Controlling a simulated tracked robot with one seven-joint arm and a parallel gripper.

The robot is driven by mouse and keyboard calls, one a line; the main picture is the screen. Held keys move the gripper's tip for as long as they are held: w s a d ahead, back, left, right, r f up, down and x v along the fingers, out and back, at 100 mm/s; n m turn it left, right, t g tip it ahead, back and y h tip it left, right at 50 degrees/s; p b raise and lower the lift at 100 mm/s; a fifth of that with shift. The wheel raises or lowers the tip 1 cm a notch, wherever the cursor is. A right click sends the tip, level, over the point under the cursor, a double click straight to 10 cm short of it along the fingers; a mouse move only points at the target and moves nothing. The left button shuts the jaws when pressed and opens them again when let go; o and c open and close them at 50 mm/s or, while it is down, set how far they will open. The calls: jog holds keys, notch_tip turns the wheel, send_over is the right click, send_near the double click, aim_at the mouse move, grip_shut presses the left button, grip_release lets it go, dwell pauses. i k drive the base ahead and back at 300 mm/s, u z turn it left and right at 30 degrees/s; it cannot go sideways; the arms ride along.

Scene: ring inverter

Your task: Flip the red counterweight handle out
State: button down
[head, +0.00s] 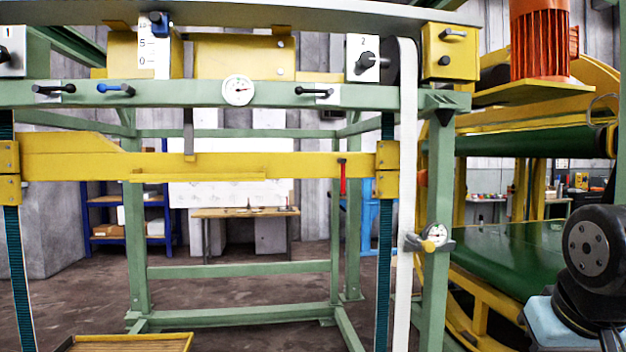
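The red counterweight handle (343,178) is a small, narrow red piece with a dark top. It hangs straight down against the right part of the yellow crossbeam (235,164), just left of the yellow bracket at the beam's right end. Part of my arm shows at the right edge, well to the right of the handle. My gripper is not in view.
A green frame (200,92) carries dark and blue levers, a round dial (238,90) and a numbered knob (365,59). A white vertical strip (405,180) and a second gauge (437,235) stand right of the handle. A green conveyor (510,255) and red motor (540,40) are at right.

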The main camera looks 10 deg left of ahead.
aim_at(342, 162)
jog(key=u, duration=0.5)
jog(key=i, duration=0.95)
jog(key=u, duration=0.9)
jog(key=k, duration=0.65)
jog(key=z, duration=0.2)
jog(key=i, duration=0.5)
jog(key=z, duration=0.05)
